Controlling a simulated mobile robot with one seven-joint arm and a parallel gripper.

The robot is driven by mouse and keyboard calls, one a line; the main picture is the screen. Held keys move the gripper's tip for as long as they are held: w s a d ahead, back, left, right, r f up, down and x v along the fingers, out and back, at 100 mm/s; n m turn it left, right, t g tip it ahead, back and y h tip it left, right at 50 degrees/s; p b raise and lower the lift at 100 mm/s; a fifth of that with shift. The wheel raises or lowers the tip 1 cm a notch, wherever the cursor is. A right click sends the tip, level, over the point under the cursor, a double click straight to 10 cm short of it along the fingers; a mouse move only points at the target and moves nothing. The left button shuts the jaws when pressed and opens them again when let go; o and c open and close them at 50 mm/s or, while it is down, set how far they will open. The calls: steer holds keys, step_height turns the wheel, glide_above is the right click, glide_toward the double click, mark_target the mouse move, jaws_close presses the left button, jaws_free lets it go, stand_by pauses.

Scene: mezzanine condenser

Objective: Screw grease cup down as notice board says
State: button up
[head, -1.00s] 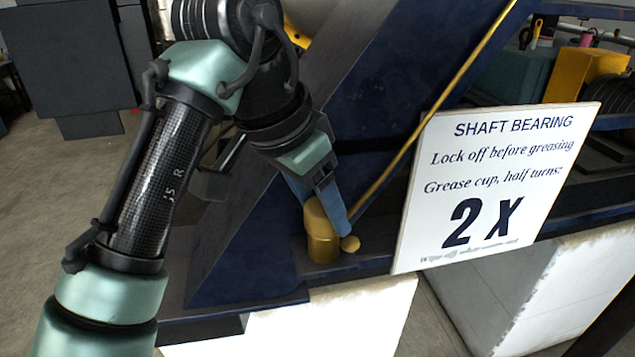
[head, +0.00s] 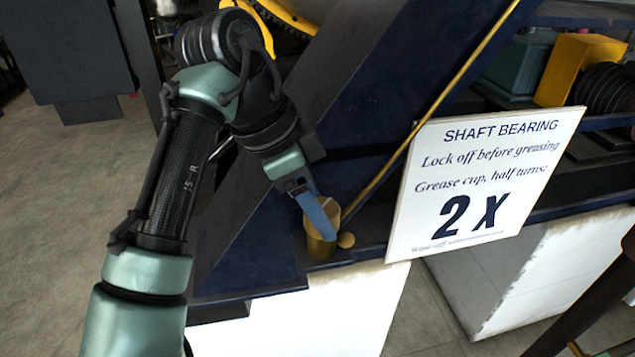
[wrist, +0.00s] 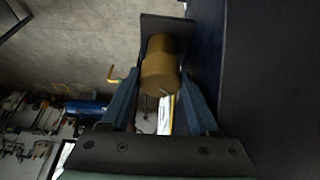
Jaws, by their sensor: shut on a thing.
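The brass grease cup (head: 321,240) stands upright on the dark blue ledge at the foot of a sloping beam. A small brass knob (head: 346,240) is at its right side. My gripper (head: 322,226) reaches down to the cup from the upper left, its blue fingers at the cup's upper part. In the wrist view the cup (wrist: 160,68) lies between the two fingertips (wrist: 160,84), and the gripper is shut on it. The white notice board (head: 478,185) reads "SHAFT BEARING", "Lock off before greasing", "Grease cup, half turns: 2 X"; its bottom line is too small to read surely.
The sloping dark blue beam (head: 375,90) rises close beside my gripper. A thin brass pipe (head: 437,103) runs up from near the cup. White plinths stand below the ledge. A yellow block (head: 577,68) is behind the board. Floor at left is open.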

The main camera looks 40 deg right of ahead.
steer(key=o, duration=1.4)
steer(key=shift+s, duration=0.1)
steer(key=shift+r, duration=0.1)
steer(key=shift+r, duration=0.15)
